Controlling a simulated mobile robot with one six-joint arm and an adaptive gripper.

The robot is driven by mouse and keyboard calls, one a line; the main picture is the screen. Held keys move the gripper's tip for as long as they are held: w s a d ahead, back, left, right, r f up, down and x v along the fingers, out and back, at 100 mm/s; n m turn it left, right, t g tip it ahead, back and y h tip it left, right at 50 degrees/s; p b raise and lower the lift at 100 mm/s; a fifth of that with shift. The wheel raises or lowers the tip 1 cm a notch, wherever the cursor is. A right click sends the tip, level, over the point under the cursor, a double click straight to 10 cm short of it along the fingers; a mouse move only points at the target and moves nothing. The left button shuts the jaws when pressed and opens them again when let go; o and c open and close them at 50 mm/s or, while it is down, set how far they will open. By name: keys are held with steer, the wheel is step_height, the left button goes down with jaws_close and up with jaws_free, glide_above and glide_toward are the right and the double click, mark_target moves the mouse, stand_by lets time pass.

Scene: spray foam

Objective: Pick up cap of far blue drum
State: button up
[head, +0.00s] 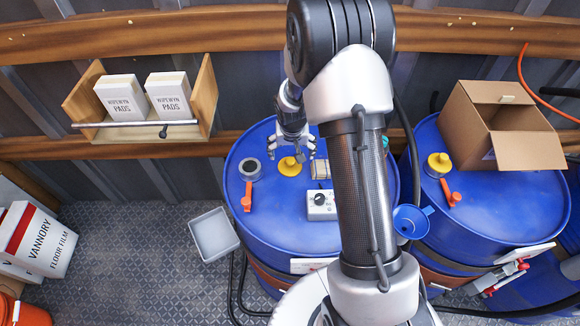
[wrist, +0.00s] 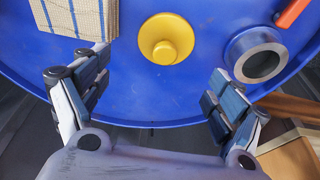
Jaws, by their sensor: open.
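A yellow cap (head: 289,167) lies on top of the left blue drum (head: 262,222). It also shows in the wrist view (wrist: 166,38), round with a raised knob, beyond and roughly midway between my fingers. My gripper (head: 292,152) is open and empty above that drum, close to the cap; no contact shows. In the wrist view, my spread fingers (wrist: 158,70) point toward the drum top (wrist: 140,85). A second yellow cap (head: 438,162) is on the right blue drum (head: 490,212), away from my gripper.
A grey ring (head: 250,169) and orange-handled tool (head: 247,196) lie left of the cap. A striped beige block (head: 320,170) and grey box with dial (head: 321,205) are to its right. An open cardboard box (head: 520,150) stands on the right drum. A wooden shelf (head: 206,97) holds white boxes.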

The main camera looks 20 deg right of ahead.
mark_target(290, 160)
steer(key=shift+s+a+b+x, duration=0.15)
steer(key=shift+b+x, duration=0.3)
steer(key=shift+x, duration=1.15)
steer(key=shift+s+a+b+x, duration=0.15)
steer(key=shift+b+x, duration=0.25)
steer(key=shift+x, duration=1.15)
steer(key=shift+a, duration=0.1)
steer(key=c, duration=1.1)
